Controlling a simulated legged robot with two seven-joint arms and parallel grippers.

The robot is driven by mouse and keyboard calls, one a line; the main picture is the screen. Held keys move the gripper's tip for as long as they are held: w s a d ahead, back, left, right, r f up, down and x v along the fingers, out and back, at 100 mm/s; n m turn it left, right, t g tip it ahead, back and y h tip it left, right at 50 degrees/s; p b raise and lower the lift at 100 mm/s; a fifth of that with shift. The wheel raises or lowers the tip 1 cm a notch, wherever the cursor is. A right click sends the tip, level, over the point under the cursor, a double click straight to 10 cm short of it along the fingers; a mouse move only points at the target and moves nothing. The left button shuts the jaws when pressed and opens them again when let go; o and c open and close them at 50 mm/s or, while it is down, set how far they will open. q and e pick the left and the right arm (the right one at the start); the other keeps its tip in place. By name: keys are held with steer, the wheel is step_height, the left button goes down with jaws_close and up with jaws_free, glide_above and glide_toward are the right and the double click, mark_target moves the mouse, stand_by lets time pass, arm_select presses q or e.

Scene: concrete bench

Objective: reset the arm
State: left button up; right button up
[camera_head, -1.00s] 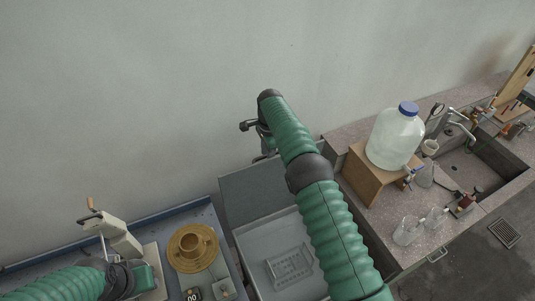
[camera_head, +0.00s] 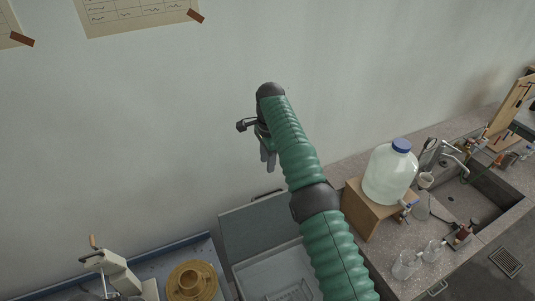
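My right arm, in ribbed green sleeves with dark joints, rises from the bottom of the head view and bends near the wall. My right gripper (camera_head: 268,161) hangs below the dark wrist, pointing down, partly hidden behind the forearm. Its grey fingers look close together, but I cannot tell whether they are open or shut. I see nothing held in it. It is above the grey open-topped bin (camera_head: 257,228). My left arm and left gripper are out of view.
A large clear jug (camera_head: 390,178) with a blue cap stands on a wooden stand (camera_head: 369,214) right of my arm. Glass beakers (camera_head: 405,266) and a sink (camera_head: 470,196) lie further right.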

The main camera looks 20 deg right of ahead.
steer(key=shift+w+f, duration=0.1)
steer(key=shift+w, duration=0.05)
stand_by(0.3)
steer(key=s+a+f+n+t, duration=0.1)
steer(key=s+a+f+n, duration=0.1)
steer(key=s+n, duration=0.65)
steer(key=s+a+f+n, duration=0.1)
steer(key=s+f+n, duration=0.15)
steer(key=s, duration=1.05)
steer(key=s+a+f+n+t, duration=0.1)
steer(key=s+a+f+n, duration=0.1)
steer(key=s+n, duration=0.65)
steer(key=s+f+m+b, duration=0.2)
steer(key=s+f+b, duration=0.1)
steer(key=f+b, duration=2.3)
steer(key=shift+s+d+f+b, duration=0.15)
steer(key=shift+f+b, duration=0.2)
steer(key=shift+f, duration=0.05)
